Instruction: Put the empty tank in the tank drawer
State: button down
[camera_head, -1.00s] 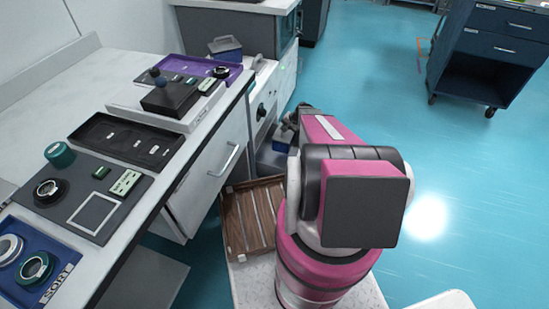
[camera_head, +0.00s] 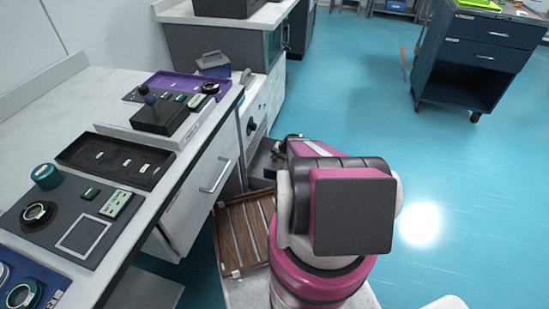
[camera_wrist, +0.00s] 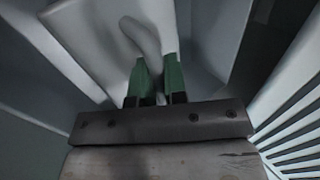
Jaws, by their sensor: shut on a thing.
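My gripper (camera_wrist: 155,82), with green fingers in the wrist view, is shut on a pale, curved, handle-like piece (camera_wrist: 142,36). Which object it belongs to cannot be told from this view. In the head view the gripper is hidden behind my pink arm. An open grey drawer or recess (camera_head: 262,158) shows low in the white cabinet, just left of the arm. A blue container with a grey handle (camera_head: 213,65) stands on the counter behind.
A wooden slatted tray (camera_head: 243,232) lies left of my arm. The left bench (camera_head: 110,82) carries a black tray, a dark device with knobs and a purple mat. A dark blue cart (camera_head: 468,70) stands at the back right. The blue floor on the right is clear.

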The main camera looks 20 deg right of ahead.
jog(key=shift+f, duration=0.1)
jog(key=c, duration=1.2)
grip_release()
jog(key=shift+o, duration=0.2)
jog(key=v, duration=1.2)
